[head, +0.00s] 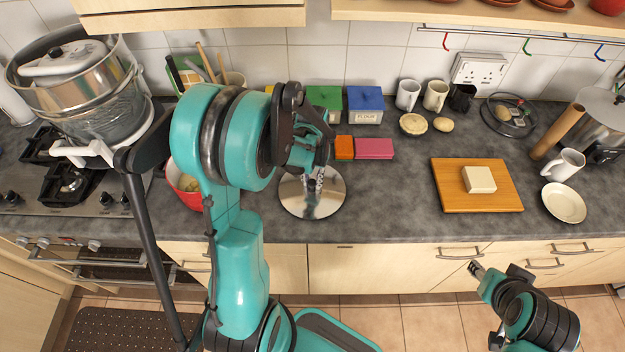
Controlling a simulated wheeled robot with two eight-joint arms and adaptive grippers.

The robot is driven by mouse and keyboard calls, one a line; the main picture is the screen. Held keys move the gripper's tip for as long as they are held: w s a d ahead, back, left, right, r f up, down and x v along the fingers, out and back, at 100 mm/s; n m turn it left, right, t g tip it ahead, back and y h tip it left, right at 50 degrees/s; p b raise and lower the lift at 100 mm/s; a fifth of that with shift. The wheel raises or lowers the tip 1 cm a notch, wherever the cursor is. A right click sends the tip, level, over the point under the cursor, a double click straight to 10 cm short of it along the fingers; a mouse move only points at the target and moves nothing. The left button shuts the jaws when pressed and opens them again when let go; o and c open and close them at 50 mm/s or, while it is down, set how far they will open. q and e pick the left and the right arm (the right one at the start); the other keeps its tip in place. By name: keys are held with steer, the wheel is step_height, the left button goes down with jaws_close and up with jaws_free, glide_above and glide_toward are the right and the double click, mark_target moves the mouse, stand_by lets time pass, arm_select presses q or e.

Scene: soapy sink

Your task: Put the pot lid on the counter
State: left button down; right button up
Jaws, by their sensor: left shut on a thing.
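The pot lid (318,207) is a round, shiny metal disc at the middle of the head view, over the front part of the grey counter (385,205). My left gripper (313,178) points down at the lid's centre and is shut on it; its fingers and the arm hide the lid's handle. I cannot tell whether the lid touches the counter or hangs just above it. My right gripper (477,269) is in front of the cabinets at lower right, away from the counter top; its finger opening is too small to judge.
Orange and pink blocks (374,148) lie behind the lid. A wooden board (450,200) with a pale block is at right, near mugs and a plate (564,203). Counter between lid and board is clear.

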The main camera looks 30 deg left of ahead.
arm_select(q)
steer(key=shift+f, duration=0.1)
steer(key=c, duration=1.3)
jaws_free()
